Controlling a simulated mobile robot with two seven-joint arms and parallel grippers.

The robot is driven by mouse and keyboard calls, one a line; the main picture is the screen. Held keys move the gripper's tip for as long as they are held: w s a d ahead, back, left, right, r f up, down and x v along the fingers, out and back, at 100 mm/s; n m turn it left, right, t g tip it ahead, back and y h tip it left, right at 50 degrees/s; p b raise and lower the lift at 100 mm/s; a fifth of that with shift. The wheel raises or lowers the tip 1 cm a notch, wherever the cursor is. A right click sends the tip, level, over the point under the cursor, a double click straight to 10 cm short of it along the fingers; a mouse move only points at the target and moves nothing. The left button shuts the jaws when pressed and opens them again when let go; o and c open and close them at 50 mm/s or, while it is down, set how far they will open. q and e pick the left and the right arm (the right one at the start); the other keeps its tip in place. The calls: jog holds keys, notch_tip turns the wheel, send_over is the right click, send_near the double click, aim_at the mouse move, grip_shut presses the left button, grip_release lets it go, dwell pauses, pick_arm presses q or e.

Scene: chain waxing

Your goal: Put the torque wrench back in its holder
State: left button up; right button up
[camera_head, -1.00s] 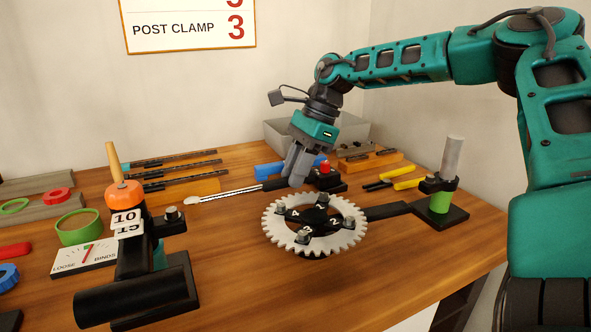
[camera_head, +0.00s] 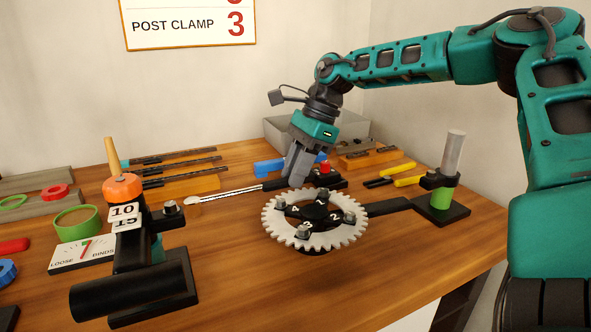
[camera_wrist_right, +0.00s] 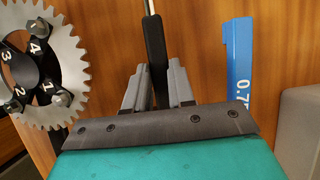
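The torque wrench has a silver shaft (camera_head: 225,193) and a black handle (camera_head: 273,184), with its pale tip toward the left stand. My right gripper (camera_head: 296,180) is at the handle. In the right wrist view, the handle (camera_wrist_right: 154,50) runs between the two grey fingers (camera_wrist_right: 157,90), which look shut on it. I cannot tell whether the wrench touches the table. My left gripper is out of view.
The white toothed ring (camera_head: 273,228) on its black mount is just in front of my right gripper. A blue gauge (camera_wrist_right: 238,60) lies beside it. The black stand (camera_head: 135,285) with an orange knob (camera_head: 122,187) is at the left. The front middle of the table is clear.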

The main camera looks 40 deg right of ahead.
jog(key=o, duration=0.5)
jog(key=p+v, duration=0.2)
jog(key=v, duration=1.1)
jog(key=shift+s, duration=0.1)
